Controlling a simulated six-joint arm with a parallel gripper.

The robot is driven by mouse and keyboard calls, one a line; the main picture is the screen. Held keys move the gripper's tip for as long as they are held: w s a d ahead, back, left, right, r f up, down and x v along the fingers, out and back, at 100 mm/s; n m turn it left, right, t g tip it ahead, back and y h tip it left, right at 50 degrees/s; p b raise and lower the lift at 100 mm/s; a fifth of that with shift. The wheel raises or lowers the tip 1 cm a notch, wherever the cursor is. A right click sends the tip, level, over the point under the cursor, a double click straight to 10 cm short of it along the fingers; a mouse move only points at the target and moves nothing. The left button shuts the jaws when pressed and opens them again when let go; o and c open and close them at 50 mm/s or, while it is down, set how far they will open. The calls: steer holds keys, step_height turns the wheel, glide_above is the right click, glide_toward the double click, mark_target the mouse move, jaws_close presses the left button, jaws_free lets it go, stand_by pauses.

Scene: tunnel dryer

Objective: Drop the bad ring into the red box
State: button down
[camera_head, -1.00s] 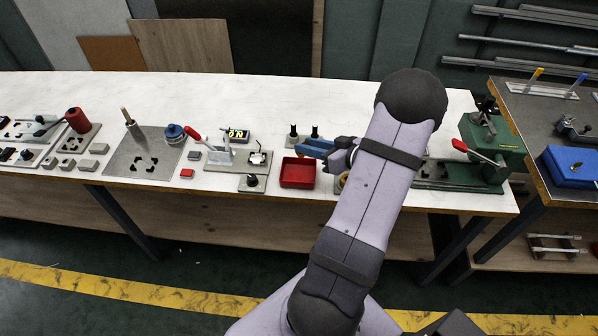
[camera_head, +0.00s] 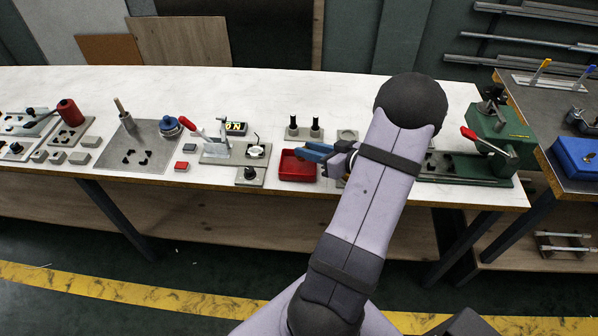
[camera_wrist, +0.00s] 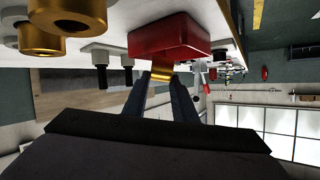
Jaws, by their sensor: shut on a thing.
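The red box (camera_head: 297,171) stands near the front edge of the white bench, and it looms close in the wrist view (camera_wrist: 180,35). My gripper (camera_head: 308,152) has blue fingers that reach over the box's right back part in the head view. In the wrist view my gripper (camera_wrist: 163,80) is shut on a brass ring (camera_wrist: 162,73), which shows at the fingertips by the box's rim. I cannot tell whether the ring is inside the rim. The ring cannot be made out in the head view.
Two more brass rings (camera_wrist: 68,14) show large at the wrist view's upper left. A stand with two dark pegs (camera_head: 304,132) is just behind the box. A plate with a red-handled clamp (camera_head: 219,147) is to its left, a green machine (camera_head: 500,130) to the right.

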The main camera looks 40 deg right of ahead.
steer(key=shift+f+b, duration=0.3)
steer(key=shift+f, duration=0.15)
steer(key=c, duration=1.4)
jaws_free()
steer(key=shift+o, duration=0.2)
steer(key=shift+s, duration=0.1)
steer(key=shift+v, duration=3.6)
